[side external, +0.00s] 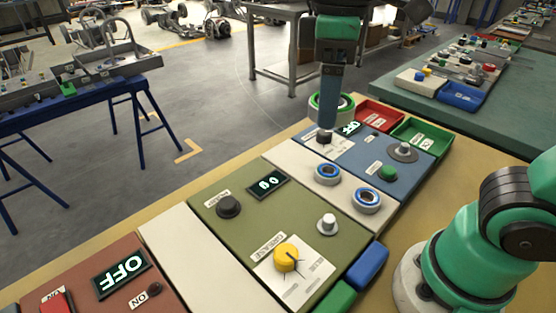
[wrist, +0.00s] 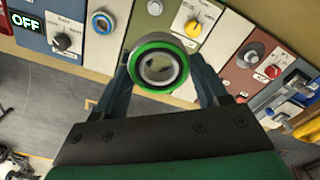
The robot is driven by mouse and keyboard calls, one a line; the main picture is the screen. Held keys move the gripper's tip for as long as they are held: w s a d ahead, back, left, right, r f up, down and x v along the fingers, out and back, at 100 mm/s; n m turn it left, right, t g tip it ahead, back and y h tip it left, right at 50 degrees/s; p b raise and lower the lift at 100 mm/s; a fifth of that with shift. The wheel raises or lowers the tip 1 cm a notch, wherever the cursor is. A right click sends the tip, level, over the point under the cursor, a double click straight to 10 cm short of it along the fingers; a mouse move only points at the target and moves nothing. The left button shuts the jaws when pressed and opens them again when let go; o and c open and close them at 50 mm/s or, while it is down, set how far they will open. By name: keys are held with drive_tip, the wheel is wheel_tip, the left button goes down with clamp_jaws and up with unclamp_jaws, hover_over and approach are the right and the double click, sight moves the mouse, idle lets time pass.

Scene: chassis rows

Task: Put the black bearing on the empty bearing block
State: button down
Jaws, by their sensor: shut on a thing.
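My gripper (wrist: 158,75) is shut on a ring-shaped bearing (wrist: 159,47) with a green rim, a dark inner band and a grey centre. In the side external view this green-and-white bearing (side external: 346,103) is partly hidden behind my gripper's finger, above the far end of the panels. Two bearings with blue rings sit on a cream panel, one farther (side external: 327,173) and one nearer (side external: 367,200). One blue-ringed bearing (wrist: 102,22) also shows at the top of the wrist view. I cannot make out a plainly black bearing or identify the empty block.
An olive panel (side external: 215,240) with knobs and a display, and a blue panel (side external: 403,175) with a green button, flank the cream strip. Red (side external: 381,113) and green (side external: 424,132) trays stand at the far right. A plain cream panel (side external: 190,250) is clear.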

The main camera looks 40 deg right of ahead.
drive_tip(key=w+a, duration=0.4)
drive_tip(key=a, duration=0.4)
hover_over(202, 269)
wheel_tip(202, 269, down, 17)
drive_tip(key=shift+r, duration=0.1)
drive_tip(key=shift+f, duration=1.95)
drive_tip(key=shift+f, duration=0.2)
drive_tip(key=shift+c, duration=0.2)
unclamp_jaws()
drive_tip(key=shift+r, duration=0.1)
